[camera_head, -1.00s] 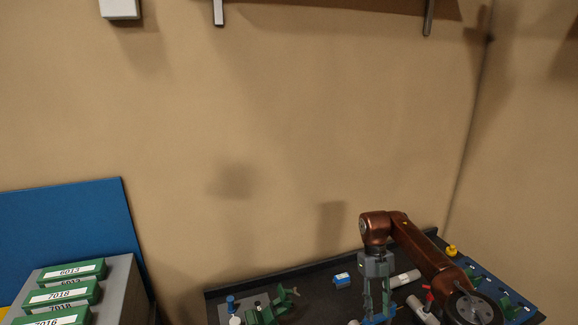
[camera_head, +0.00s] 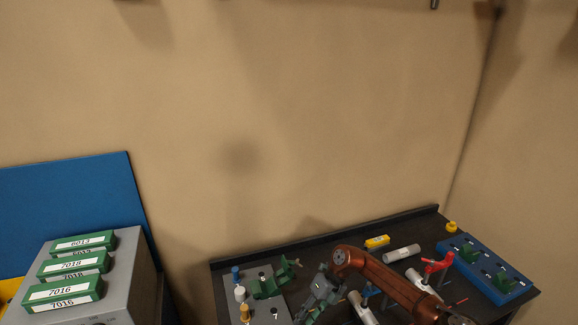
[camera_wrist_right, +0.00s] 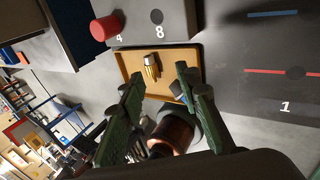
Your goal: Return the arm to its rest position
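My right arm, copper-coloured, reaches over the dark bench in the head view. Its grey-green gripper (camera_head: 318,298) hangs tilted at the arm's left end, near a green fixture. In the right wrist view the two green fingers of this gripper (camera_wrist_right: 160,82) stand apart. Nothing is seen held between them. Beyond them, lower down, lies a tan tray (camera_wrist_right: 183,58) with small metallic pieces (camera_wrist_right: 151,66) in it. My left arm and gripper are in neither current view.
The bench (camera_head: 300,249) holds a grey plate with a green fixture (camera_head: 270,285), a yellow block (camera_head: 377,241), a grey cylinder (camera_head: 402,253), a red valve (camera_head: 438,264) and a blue board (camera_head: 513,287). A grey box with green labelled blocks (camera_head: 62,291) stands left.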

